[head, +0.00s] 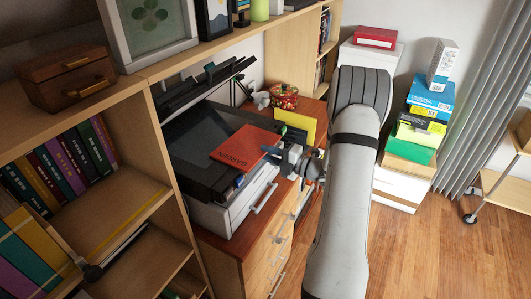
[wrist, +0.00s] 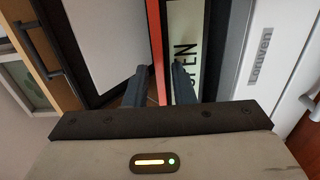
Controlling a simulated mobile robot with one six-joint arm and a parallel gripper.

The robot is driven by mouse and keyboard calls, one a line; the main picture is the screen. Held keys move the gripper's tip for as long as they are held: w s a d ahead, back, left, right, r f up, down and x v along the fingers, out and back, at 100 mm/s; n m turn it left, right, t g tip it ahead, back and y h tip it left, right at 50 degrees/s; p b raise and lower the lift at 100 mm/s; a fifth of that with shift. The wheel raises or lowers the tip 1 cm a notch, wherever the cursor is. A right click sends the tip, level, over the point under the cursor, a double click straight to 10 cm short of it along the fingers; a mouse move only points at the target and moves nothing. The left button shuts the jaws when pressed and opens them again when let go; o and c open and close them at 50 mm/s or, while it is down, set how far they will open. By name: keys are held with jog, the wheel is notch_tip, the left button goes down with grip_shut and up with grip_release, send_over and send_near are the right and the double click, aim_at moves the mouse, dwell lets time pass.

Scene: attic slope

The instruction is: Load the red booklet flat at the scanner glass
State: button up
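The red booklet (head: 240,145) has dark lettering on its cover. In the head view it is roughly level over the near right part of the scanner's dark glass area (head: 199,144); whether it touches the glass I cannot tell. My gripper (head: 273,152) is at its right edge. In the wrist view the booklet is a thin red strip (wrist: 157,45) between the fingers of my gripper (wrist: 160,72), which appear shut on it. The scanner's lid (head: 208,83) stands open at the back. A pale, dark-edged panel with partly hidden letters (wrist: 183,48) lies right of the strip.
The scanner's white front (head: 238,208) faces the room above wooden drawers (head: 265,262). A yellow item (head: 300,126) and a patterned red pot (head: 284,95) stand behind the gripper. Shelves with books (head: 65,160) border the left. Stacked boxes (head: 425,130) stand right.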

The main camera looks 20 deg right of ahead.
grip_shut()
jog(key=shift+r, duration=0.1)
dwell(0.8)
notch_tip(320, 180, up, 2)
jog(key=shift+r+p, duration=0.2)
jog(key=shift+p, duration=0.9)
jog(key=s+d+r+p, duration=0.3)
jog(key=s+d+r, duration=0.2)
jog(key=s+d, duration=0.3)
jog(key=s, duration=0.3)
jog(key=shift+d, duration=0.35)
jog(key=shift+f, duration=0.1)
